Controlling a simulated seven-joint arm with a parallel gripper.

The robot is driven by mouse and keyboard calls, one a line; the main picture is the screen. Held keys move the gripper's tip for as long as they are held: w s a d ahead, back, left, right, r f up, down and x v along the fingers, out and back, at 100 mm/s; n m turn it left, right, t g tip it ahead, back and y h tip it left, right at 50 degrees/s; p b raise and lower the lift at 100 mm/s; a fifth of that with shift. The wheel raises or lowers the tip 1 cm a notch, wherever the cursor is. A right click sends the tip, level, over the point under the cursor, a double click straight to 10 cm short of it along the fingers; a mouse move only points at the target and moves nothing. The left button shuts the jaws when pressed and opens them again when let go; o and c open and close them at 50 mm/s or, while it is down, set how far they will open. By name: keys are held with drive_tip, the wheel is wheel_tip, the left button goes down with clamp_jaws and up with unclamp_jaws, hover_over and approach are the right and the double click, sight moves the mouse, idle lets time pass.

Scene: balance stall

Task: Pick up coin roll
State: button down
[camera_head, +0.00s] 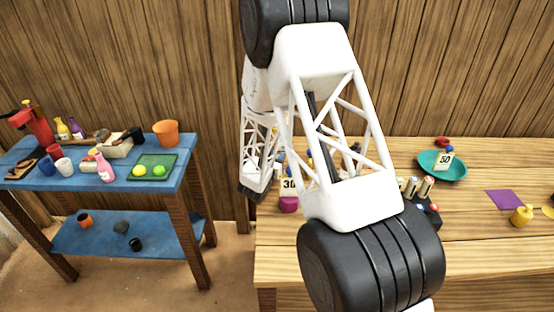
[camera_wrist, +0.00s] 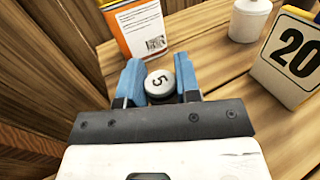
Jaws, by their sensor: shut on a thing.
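My gripper (camera_wrist: 158,73) shows in the wrist view with its two blue fingers shut on a short round piece. This piece, which I take for the coin roll (camera_wrist: 158,85), has a pale round end marked 5 and a dark side. It sits between the fingers, its end facing the camera. In the head view my arm covers much of the middle, and I cannot make out the gripper or the held roll there. Several pale upright cylinders (camera_head: 426,186) stand on the wooden table just right of my arm.
In the wrist view, an orange-edged booklet (camera_wrist: 133,28), a white jar (camera_wrist: 249,18) and a 20 sign (camera_wrist: 291,55) stand close. A blue table (camera_head: 100,185) is left.

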drive_tip(key=shift+r, duration=4.9)
